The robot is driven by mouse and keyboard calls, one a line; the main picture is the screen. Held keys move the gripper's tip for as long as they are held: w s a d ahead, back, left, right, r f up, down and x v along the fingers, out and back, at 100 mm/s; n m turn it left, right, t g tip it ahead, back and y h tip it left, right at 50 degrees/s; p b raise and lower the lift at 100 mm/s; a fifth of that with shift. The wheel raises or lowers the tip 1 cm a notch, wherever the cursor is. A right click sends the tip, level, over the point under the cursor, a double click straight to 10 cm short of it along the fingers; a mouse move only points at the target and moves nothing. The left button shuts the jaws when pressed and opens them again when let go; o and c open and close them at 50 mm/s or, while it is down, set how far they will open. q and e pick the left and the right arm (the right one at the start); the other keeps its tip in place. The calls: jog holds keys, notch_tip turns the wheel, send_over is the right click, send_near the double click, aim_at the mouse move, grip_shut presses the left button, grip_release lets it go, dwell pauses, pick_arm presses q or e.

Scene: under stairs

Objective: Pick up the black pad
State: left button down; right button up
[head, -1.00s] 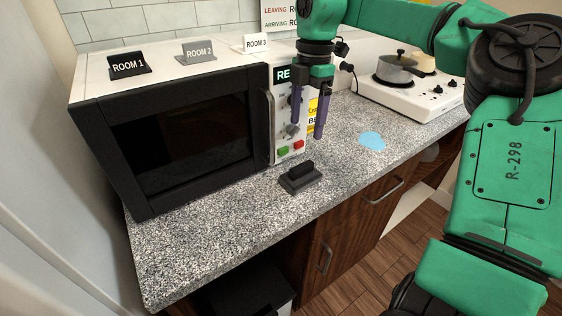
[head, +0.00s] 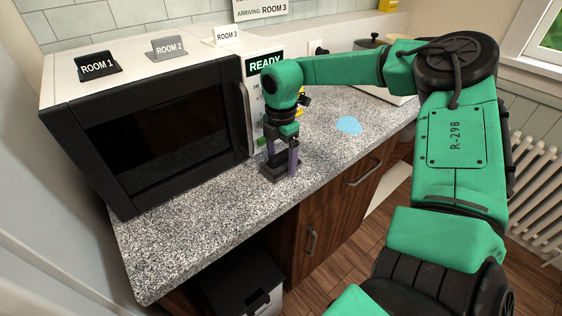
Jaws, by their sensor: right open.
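The black pad (head: 280,174), a dark block with a raised grip on top, lies on the speckled counter (head: 200,225) in front of the microwave's right end. My right gripper (head: 281,164) points down over it, its two purple fingers apart. The fingers are low, one to each side of the pad's raised grip, and hide part of it. Whether they touch it I cannot tell. My left gripper is not in view.
The black-fronted microwave (head: 165,135) stands just behind and left, with ROOM 1 (head: 97,66), ROOM 2 (head: 168,47) and ROOM 3 signs on top. A light blue patch (head: 348,125) lies to the right. The front left counter is clear.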

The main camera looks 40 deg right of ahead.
aim_at(281, 154)
jog(key=shift+c, duration=0.9)
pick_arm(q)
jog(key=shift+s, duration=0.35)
pick_arm(e)
jog(key=shift+r, duration=0.1)
jog(key=c, duration=0.8)
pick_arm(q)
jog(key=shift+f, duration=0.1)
